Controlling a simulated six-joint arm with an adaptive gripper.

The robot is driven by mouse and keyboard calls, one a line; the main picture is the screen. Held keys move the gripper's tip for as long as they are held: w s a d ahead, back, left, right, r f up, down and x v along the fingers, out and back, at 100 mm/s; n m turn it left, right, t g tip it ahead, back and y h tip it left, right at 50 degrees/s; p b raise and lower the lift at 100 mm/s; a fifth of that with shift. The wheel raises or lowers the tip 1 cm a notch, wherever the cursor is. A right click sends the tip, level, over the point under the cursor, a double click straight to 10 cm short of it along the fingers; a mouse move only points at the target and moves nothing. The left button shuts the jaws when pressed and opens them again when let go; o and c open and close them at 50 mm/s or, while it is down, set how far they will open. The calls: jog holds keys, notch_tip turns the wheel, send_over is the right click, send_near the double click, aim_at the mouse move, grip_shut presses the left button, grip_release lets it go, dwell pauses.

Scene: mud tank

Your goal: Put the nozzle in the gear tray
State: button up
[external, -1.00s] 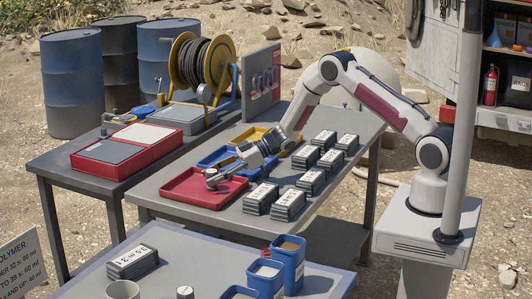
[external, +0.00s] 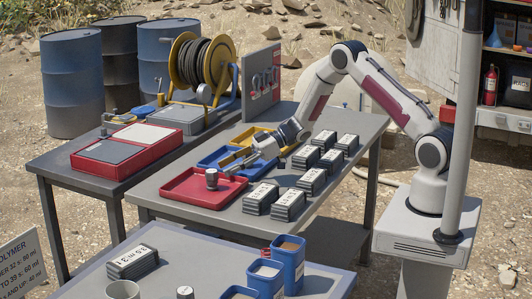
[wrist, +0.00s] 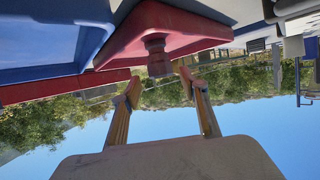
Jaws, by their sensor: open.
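The nozzle (external: 211,179), a small dark grey cylindrical piece, stands upright in the red tray (external: 178,197), towards its right side. It also shows in the wrist view (wrist: 157,58), against the red tray (wrist: 190,47), ahead of my fingertips. I cannot tell which tray bears the name gear tray. My gripper (external: 229,167) is open and empty, just right of the nozzle and apart from it. Its two spread fingers also show in the wrist view (wrist: 157,86), which looks upside down.
A blue tray (external: 207,163) and a yellow tray lie behind the red one. Several dark labelled blocks (external: 290,205) stand in rows right of the trays. Blue containers (external: 290,262) stand on the front table. A hose reel (external: 200,66) stands at the back left.

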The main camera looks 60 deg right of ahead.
jog(key=shift+v, duration=3)
jog(key=shift+w+d+r, duration=0.1)
jog(key=shift+w+r, duration=0.15)
jog(key=shift+r, duration=0.2)
jog(key=w+d+r+m+t+h, duration=0.1)
jog(key=d+r+h, duration=0.15)
jog(key=r, duration=0.35)
jog(key=w+d+r+m+t+h, duration=0.1)
jog(key=d+r+h, duration=0.1)
jog(key=r+h, duration=0.3)
jog(key=s+d+r+m+h, duration=0.2)
jog(key=s+r+m+h, duration=0.2)
jog(key=s+r, duration=0.65)
jog(key=s+a+m+g+y, duration=0.1)
jog(key=s+a+g, duration=0.2)
jog(key=s, duration=1.3)
jog(key=s+a+f+m+g+y, duration=0.1)
jog(key=s+a, duration=0.7)
jog(key=s, duration=0.9)
jog(key=shift+s+f+m+g, duration=0.25)
jog(key=shift+m+g, duration=0.25)
jog(key=shift+g, duration=0.5)
